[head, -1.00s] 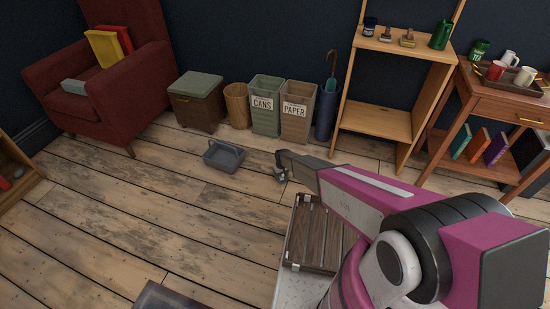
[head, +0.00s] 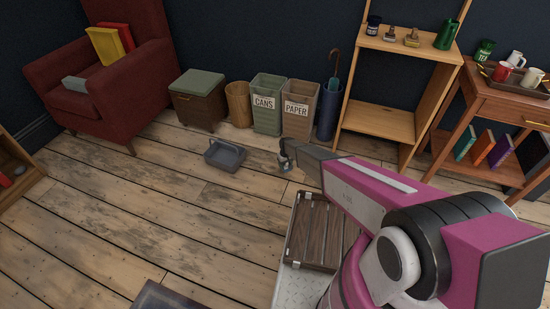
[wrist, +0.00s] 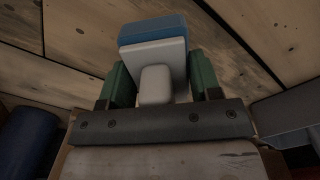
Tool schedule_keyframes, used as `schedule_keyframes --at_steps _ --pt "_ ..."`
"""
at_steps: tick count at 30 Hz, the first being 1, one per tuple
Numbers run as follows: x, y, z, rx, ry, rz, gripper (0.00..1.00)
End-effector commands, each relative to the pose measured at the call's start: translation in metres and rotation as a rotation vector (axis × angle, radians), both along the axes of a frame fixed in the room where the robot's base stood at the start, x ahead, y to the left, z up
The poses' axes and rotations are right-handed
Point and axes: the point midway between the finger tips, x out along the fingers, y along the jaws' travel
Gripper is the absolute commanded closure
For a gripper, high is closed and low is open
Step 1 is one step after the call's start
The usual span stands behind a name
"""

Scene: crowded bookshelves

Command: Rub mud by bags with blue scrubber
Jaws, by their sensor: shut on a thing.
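My gripper (head: 286,160) is low over the floor in front of the paper bin in the head view. In the wrist view its green fingers (wrist: 160,84) are shut on the pale handle of the blue scrubber (wrist: 153,29). The scrubber has a blue pad on a pale block, over floorboards. In the head view it is too small and hidden to make out clearly. I see no bags. The floorboards (head: 110,205) have dark stains, but I cannot tell mud from worn wood.
A cans bin (head: 266,118), a paper bin (head: 297,123), a wicker basket (head: 238,104) and a blue umbrella stand (head: 329,120) line the wall. A grey caddy (head: 225,155) sits on the floor left of my gripper. A wooden shelf (head: 382,120) stands right. Floor at left is open.

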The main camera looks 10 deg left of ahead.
Motion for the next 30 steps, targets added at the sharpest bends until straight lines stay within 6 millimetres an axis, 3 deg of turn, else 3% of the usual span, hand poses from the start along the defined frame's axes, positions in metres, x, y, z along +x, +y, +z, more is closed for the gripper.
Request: schedule_keyframes --at_steps 12,25,30 --pt "-0.005 -0.008 0.036 0.0 0.0 -0.005 0.61" --pt "-0.004 -0.01 0.042 0.0 0.0 -0.006 0.61" --pt "0.002 -0.021 0.073 0.001 -0.001 -0.028 0.61"
